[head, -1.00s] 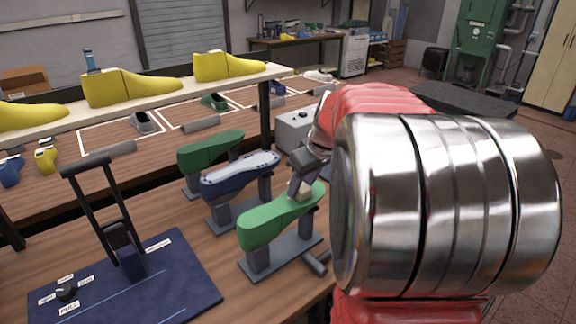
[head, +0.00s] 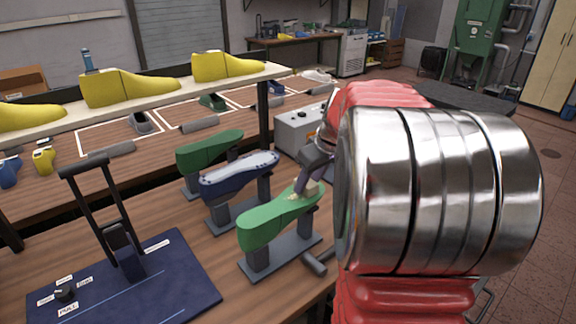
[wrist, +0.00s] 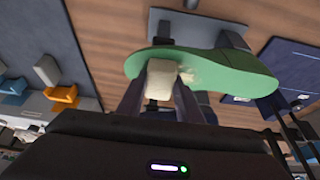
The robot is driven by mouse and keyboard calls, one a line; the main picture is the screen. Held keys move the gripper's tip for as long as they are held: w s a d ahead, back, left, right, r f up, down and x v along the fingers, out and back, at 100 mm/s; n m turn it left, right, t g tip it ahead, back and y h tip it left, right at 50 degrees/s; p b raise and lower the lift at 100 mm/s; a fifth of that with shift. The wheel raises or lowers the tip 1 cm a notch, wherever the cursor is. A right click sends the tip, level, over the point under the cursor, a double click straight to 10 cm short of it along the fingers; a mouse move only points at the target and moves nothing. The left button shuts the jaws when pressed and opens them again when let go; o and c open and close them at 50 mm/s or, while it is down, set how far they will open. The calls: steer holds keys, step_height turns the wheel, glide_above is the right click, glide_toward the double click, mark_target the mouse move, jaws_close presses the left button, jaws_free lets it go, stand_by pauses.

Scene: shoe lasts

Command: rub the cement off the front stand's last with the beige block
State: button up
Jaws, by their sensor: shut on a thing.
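The front stand's last (head: 265,220) is light green and lies sole up on a grey stand (head: 258,262). In the wrist view the green last (wrist: 225,70) spans the upper middle. My gripper (head: 312,178) is shut on the beige block (wrist: 162,78), between its two dark fingers. The block is at the last's right end in the head view and appears to touch the sole; exact contact is hard to tell. A pale smeared cement patch (wrist: 188,74) shows on the sole right beside the block, partly hidden by it.
A navy mat (head: 185,280) with a black-framed fixture lies at left. A shelf (head: 150,104) with yellow lasts runs behind. A grey box (head: 295,130) stands near my arm.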

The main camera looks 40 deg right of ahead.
steer(key=shift+a, duration=2.95)
steer(key=shift+a+r, duration=0.2)
steer(key=shift+r, duration=0.35)
steer(key=shift+a+r, duration=0.15)
steer(key=shift+r, duration=0.4)
steer(key=shift+s+d+r, duration=0.1)
steer(key=shift+r, duration=2.8)
steer(key=shift+a, duration=0.2)
steer(key=shift+d, duration=0.1)
steer(key=shift+f, duration=0.1)
